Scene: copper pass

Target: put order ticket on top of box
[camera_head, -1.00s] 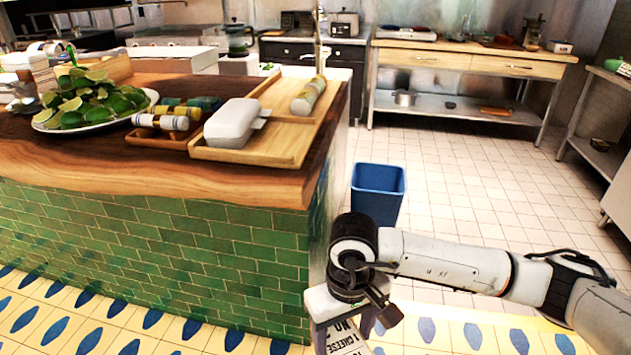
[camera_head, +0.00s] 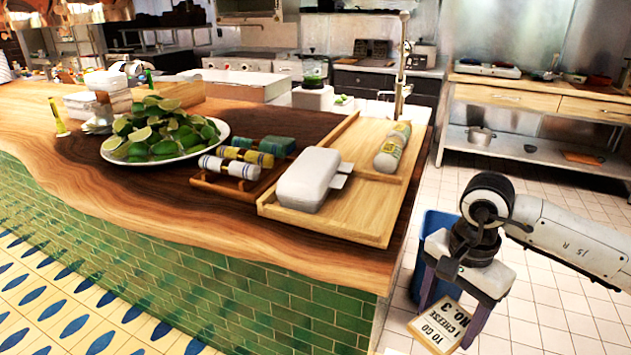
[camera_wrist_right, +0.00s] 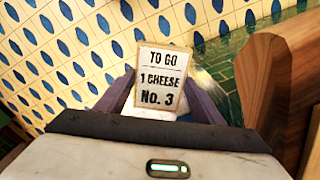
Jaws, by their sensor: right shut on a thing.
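The order ticket (camera_head: 441,323) is a small cream card printed "TO GO, 1 CHEESE, No. 3". My right gripper (camera_head: 452,306) is shut on it, out to the right of the counter's end and below the countertop level in the head view. The ticket also shows upright between the two fingers in the right wrist view (camera_wrist_right: 160,75). The box (camera_head: 309,178) is a closed pale container lying on the wooden tray (camera_head: 345,225) at the counter's right end, apart from the ticket. My left gripper is not in view.
A rack of small rolls (camera_head: 238,167) and a plate of limes (camera_head: 165,135) stand left of the box. A wrapped roll (camera_head: 392,147) lies on the tray behind it. The counter edge (camera_wrist_right: 278,85) is close to my gripper. A blue bin (camera_head: 432,235) stands behind my arm.

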